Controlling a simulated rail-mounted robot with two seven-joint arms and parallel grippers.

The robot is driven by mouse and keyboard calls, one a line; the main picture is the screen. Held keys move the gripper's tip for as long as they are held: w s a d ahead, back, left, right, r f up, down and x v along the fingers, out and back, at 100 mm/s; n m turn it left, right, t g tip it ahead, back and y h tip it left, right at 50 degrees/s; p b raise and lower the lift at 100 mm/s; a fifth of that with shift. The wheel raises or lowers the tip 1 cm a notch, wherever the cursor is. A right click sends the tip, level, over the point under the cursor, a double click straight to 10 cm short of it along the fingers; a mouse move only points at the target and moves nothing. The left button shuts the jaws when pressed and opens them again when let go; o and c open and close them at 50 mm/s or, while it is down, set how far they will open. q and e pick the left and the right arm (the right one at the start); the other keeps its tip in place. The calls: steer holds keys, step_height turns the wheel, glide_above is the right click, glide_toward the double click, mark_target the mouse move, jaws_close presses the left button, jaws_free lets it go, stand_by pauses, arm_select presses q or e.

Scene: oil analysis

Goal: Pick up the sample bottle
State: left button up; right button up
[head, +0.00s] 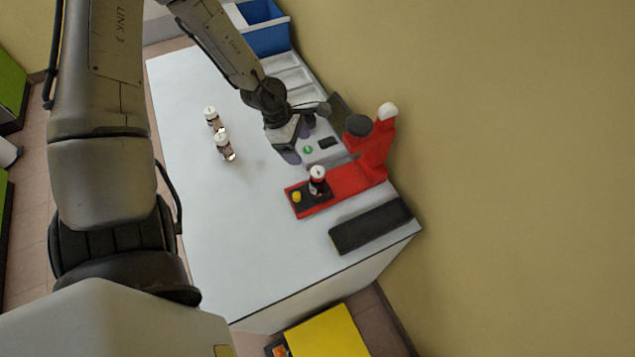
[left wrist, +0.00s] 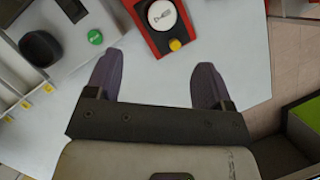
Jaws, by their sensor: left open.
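A dark sample bottle with a white cap (head: 317,174) stands upright on the black plate of a red device (head: 349,180) with a yellow button (head: 297,197). The bottle's white cap also shows from above in the left wrist view (left wrist: 162,15), beyond my fingertips. Two more white-capped bottles (head: 212,117) (head: 223,143) stand on the white table, left of my gripper. My left gripper (head: 302,140) is open and empty, above the table just behind the bottle on the device. Its two purple fingers are spread apart in the left wrist view (left wrist: 158,63).
A black pad (head: 371,226) lies near the table's front right edge. Blue bins (head: 268,38) and grey trays line the back right, with a green button (head: 308,150) near my gripper. The white table (head: 215,220) is clear at its front left. A wall borders the right.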

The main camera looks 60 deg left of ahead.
arm_select(q)
glide_above(316, 171)
steer(key=s+a, duration=0.2)
step_height(316, 171, down, 5)
steer(key=shift+r+b, duration=0.2)
steer(key=shift+b, duration=0.25)
steer(key=shift+x, duration=1.2)
steer(key=shift+d+b+x, duration=0.1)
steer(key=shift+b+x, duration=0.1)
steer(key=shift+x, duration=0.8)
steer(key=shift+d+b+x, duration=0.15)
steer(key=shift+x, duration=0.85)
steer(key=shift+w+d+f, duration=0.1)
steer(key=shift+c, duration=0.2)
steer(key=c, duration=1)
